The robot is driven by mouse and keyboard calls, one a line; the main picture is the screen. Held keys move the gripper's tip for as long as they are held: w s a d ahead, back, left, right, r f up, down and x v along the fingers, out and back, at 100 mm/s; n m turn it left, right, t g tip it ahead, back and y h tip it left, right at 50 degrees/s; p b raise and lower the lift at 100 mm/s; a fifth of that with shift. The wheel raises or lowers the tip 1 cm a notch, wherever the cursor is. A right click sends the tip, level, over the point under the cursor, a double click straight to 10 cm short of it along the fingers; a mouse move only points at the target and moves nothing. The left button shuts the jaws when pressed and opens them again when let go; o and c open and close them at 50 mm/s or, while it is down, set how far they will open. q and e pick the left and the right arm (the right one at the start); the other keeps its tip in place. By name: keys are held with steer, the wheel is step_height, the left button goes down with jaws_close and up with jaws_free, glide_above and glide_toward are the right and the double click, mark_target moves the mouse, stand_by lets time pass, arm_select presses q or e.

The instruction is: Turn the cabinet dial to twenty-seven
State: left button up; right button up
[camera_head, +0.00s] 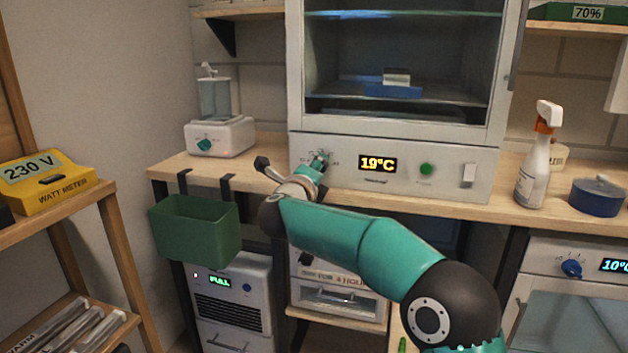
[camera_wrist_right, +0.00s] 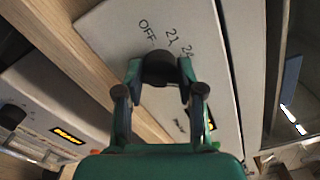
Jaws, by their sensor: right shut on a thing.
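The cabinet (camera_head: 395,148) stands on the counter, and its front panel display (camera_head: 378,163) reads 19°C in yellow. My right gripper (camera_head: 319,161) is at the left part of this panel and mostly hides the dial in the head view. In the right wrist view the dial is a dark round knob (camera_wrist_right: 159,67) between the two fingertips of my right gripper (camera_wrist_right: 160,75), which is shut on it. The printed marks OFF, 21 and 24 show around the knob. The dial's pointer cannot be made out. My left gripper is out of view.
A green button (camera_head: 426,169) and a white switch (camera_head: 468,175) are right of the display. A dispenser on a white base (camera_head: 220,137) stands left of the cabinet, and a spray bottle (camera_head: 535,165) stands right. A green bin (camera_head: 195,230) hangs at the counter's front.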

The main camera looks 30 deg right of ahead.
steer(key=shift+d+f+m+b, duration=0.15)
steer(key=shift+f+m+b, duration=0.15)
steer(key=shift+m, duration=0.2)
steer(key=o, duration=1.1)
steer(key=shift+o, duration=0.2)
steer(key=shift+r, duration=0.1)
steer(key=v, duration=1.2)
